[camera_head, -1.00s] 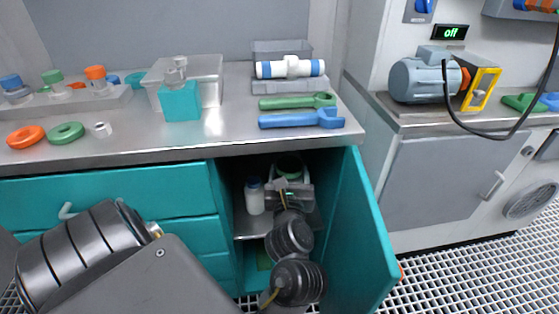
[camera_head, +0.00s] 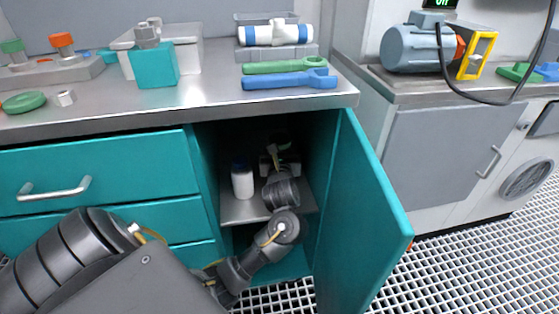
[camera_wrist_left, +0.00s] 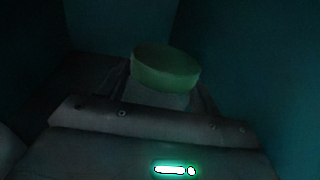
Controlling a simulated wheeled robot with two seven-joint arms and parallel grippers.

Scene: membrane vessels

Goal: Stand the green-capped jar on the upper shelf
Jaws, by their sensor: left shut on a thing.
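The green-capped jar shows in the left wrist view as a dim green cap (camera_wrist_left: 166,68) above a pale body between my fingers. My left gripper (camera_head: 280,163) is inside the open teal cabinet and is shut on this jar. In the head view the gripper and the shadow hide most of the jar. The upper shelf (camera_head: 236,210) is the grey board inside the cabinet, and the gripper is above it. I cannot tell whether the jar's base touches the shelf. My right gripper is not in view.
A white jar with a dark blue cap (camera_head: 242,181) stands on the shelf, left of my gripper. The open cabinet door (camera_head: 365,215) bounds the right side. The counter (camera_head: 200,108) above holds wrenches (camera_head: 290,82) and a teal block (camera_head: 152,66).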

